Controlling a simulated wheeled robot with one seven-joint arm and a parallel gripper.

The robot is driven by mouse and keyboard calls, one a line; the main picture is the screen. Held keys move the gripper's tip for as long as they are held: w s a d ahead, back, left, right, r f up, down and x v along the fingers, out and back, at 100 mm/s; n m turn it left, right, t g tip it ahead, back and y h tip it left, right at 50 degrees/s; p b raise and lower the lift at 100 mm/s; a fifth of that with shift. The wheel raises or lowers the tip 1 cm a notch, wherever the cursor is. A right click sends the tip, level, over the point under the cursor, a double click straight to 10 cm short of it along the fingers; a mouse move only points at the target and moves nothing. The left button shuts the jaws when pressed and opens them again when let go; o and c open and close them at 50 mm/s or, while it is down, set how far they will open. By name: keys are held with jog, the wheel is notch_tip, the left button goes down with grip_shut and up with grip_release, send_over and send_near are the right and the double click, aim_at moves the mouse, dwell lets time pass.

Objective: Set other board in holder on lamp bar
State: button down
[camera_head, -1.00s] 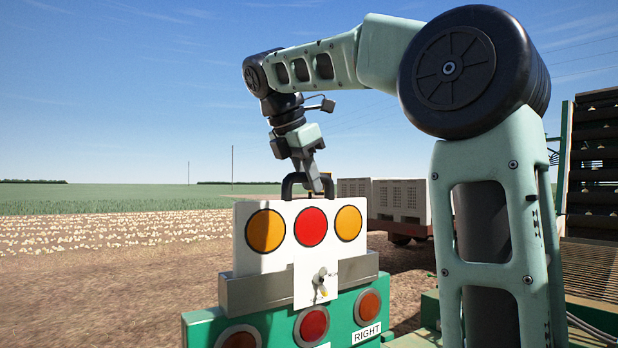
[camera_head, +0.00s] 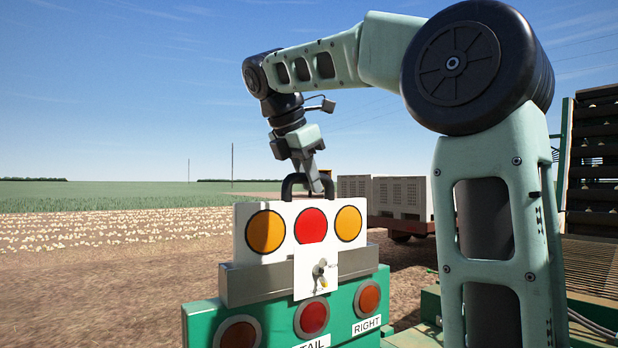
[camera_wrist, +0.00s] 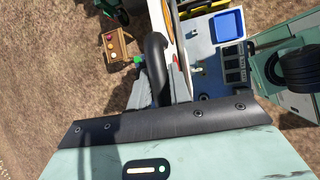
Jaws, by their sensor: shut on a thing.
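The white board (camera_head: 281,257) with two amber discs and a red disc stands upright in the head view. Its lower edge is hidden behind the front wall of the grey metal holder (camera_head: 255,288). The holder sits on top of the green lamp bar (camera_head: 345,303), which carries round red lamps and labels. My gripper (camera_head: 320,183) is shut on the black handle (camera_head: 291,184) at the board's top. The handle also shows in the wrist view (camera_wrist: 156,68), beside the board's edge. A white tab with a latch (camera_head: 312,284) hangs at the holder's front. Whether the board touches the holder's bottom is hidden.
Pale crates (camera_head: 398,197) on a trailer stand behind, to the right. A ribbed elevator (camera_head: 595,190) rises at the far right. Open field lies to the left.

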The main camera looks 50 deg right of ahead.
jog(key=shift+f, duration=0.15)
jog(key=c, duration=0.8)
grip_release()
notch_tip(320, 180, up, 7)
jog(key=p, duration=0.7)
jog(key=shift+p, duration=0.3)
jog(key=shift+s, duration=0.15)
